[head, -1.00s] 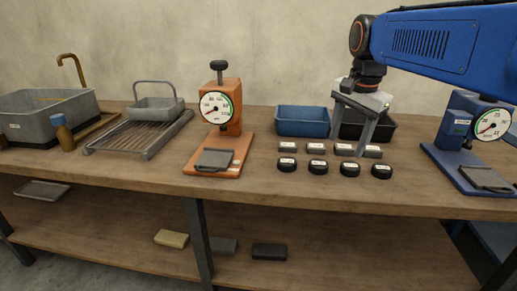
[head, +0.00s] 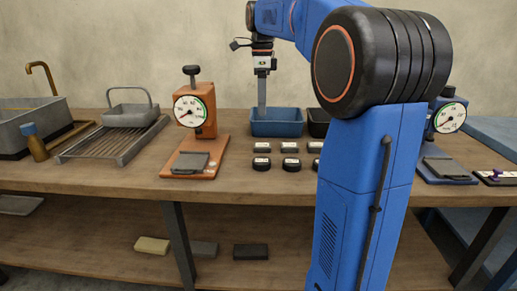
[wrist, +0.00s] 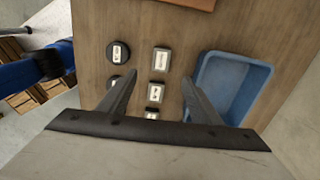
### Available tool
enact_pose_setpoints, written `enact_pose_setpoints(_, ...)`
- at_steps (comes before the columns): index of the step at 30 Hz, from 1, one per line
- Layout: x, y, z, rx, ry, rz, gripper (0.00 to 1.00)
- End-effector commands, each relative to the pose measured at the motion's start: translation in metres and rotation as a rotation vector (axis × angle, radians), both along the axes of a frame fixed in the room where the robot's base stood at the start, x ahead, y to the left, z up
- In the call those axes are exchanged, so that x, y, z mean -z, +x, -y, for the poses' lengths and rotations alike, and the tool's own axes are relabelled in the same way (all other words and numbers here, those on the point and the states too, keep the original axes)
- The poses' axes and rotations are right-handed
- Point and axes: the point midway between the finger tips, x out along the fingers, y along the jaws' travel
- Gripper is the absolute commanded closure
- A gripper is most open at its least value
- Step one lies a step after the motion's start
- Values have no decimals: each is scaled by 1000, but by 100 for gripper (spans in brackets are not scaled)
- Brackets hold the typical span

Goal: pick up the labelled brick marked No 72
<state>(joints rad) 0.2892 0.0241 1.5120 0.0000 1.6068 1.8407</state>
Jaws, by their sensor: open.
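Small grey labelled bricks stand in a row on the bench: a left one (head: 262,147), a middle one (head: 290,147) and a partly covered one (head: 314,147). In the wrist view, bricks show at the top (wrist: 161,60), below it (wrist: 156,92) and partly hidden by my gripper (wrist: 152,114). The label numbers are too small to read, so I cannot tell which is No 72. My gripper (head: 262,112) points down near the blue tray, behind the left brick in the head view. In the wrist view its open, empty fingers (wrist: 160,80) appear either side of the brick column.
Round black pucks (head: 261,163) lie in front of the bricks. A blue tray (head: 277,129) stands behind them, with a dark tray (head: 318,124) beside it. An orange dial press (head: 200,130) stands left, a blue one (head: 445,150) right. My arm covers the row's right end.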

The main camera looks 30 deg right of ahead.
Motion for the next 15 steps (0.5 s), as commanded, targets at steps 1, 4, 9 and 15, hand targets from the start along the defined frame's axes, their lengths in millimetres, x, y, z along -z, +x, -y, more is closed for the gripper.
enact_pose_setpoints(1, 9, 0, 0, 0, 1, -2, 42)
enact_pose_setpoints(4, 27, -1, 0, -1, 1, -2, 42)
enact_pose_setpoints(9, 57, 0, 0, -2, 1, -1, 42)
enact_pose_setpoints(15, 84, 0, 0, -2, 0, 0, 42)
